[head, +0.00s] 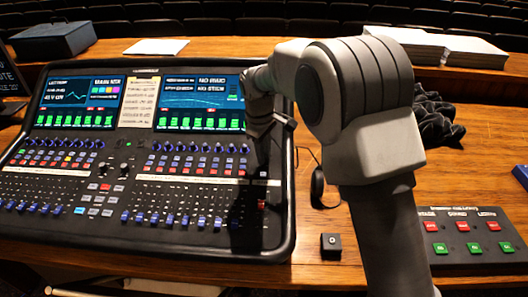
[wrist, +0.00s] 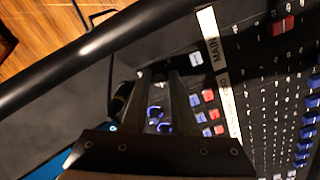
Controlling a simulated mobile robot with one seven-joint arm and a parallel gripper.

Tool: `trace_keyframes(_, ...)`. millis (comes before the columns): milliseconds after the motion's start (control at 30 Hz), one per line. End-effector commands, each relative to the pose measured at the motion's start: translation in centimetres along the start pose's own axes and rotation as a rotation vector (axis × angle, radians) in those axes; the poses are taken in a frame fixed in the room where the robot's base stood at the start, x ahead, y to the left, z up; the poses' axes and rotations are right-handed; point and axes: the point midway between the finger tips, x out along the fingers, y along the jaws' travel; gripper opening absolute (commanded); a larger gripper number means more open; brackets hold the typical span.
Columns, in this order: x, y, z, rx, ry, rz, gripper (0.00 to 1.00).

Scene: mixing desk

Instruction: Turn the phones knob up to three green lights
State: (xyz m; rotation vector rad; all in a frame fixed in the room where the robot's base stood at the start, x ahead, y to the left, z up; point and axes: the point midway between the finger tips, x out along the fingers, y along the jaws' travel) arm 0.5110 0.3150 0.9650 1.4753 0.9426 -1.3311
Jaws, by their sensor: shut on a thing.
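The mixing desk (head: 281,200) stands on the wooden table, with lit screens, rows of knobs, buttons and faders. My gripper (head: 262,165) points down at the right end of its panel, right of the blue knob row. In the wrist view my gripper (wrist: 162,75) reaches to the dark panel near the desk's edge, with two fingers close together. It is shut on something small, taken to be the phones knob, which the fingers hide. I cannot make out the phones label or its green lights. Blue-lit knobs (wrist: 160,112) show between and behind the fingers.
The desk's raised black rim (wrist: 95,45) runs close beside my gripper. A control box (head: 460,262) with red and green buttons lies at right. A small black block (head: 331,243), dark cloth (head: 436,118) and papers (head: 157,47) are on the table.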

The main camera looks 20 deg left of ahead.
Motion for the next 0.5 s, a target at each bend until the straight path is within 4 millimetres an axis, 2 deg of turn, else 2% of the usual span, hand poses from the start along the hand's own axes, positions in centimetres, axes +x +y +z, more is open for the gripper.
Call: trace_keyframes(500, -0.18, 0.02, -0.08, 0.429, -0.018, -0.02, 0.0)
